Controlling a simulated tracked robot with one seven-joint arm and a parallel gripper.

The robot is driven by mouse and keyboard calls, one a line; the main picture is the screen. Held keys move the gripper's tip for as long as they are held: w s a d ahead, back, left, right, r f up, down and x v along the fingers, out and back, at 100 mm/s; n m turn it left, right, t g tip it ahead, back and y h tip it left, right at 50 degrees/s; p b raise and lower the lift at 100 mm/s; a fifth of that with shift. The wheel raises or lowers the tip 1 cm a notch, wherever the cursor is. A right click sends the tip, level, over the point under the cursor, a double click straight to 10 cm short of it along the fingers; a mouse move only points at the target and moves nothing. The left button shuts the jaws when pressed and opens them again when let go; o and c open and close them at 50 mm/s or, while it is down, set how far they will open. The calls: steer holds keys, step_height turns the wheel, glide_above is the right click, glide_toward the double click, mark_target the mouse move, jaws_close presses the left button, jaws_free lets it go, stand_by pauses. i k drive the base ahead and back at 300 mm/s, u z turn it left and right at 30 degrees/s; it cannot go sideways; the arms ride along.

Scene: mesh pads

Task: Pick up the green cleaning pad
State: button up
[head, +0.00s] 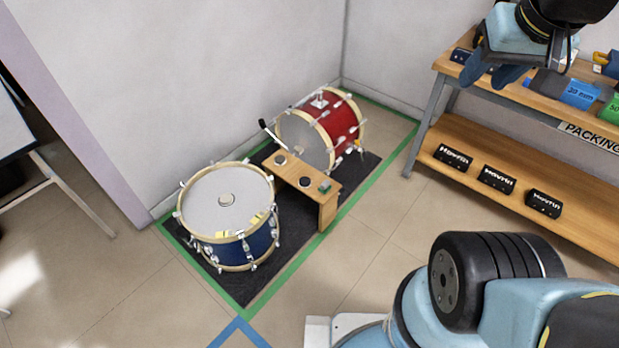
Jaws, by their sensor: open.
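A small green pad (325,187) lies at the right end of a low wooden bench (328,205) between two drums. It is small in the picture, so its mesh cannot be made out. My gripper (492,73) is at the upper right, pointing down in front of the packing bench. Its blue fingers are apart, and I see nothing between them. The gripper is well to the right of the green pad and not touching it.
A blue drum (240,247) and a red drum (338,122) flank the low bench on a dark mat (270,285) edged with green tape. The packing bench (520,187) at right carries black boxes, blue and green labelled items. Open floor (370,255) lies between.

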mark_target(325, 187)
steer(key=u, duration=0.1)
steer(key=i, duration=1)
steer(key=z, duration=0.05)
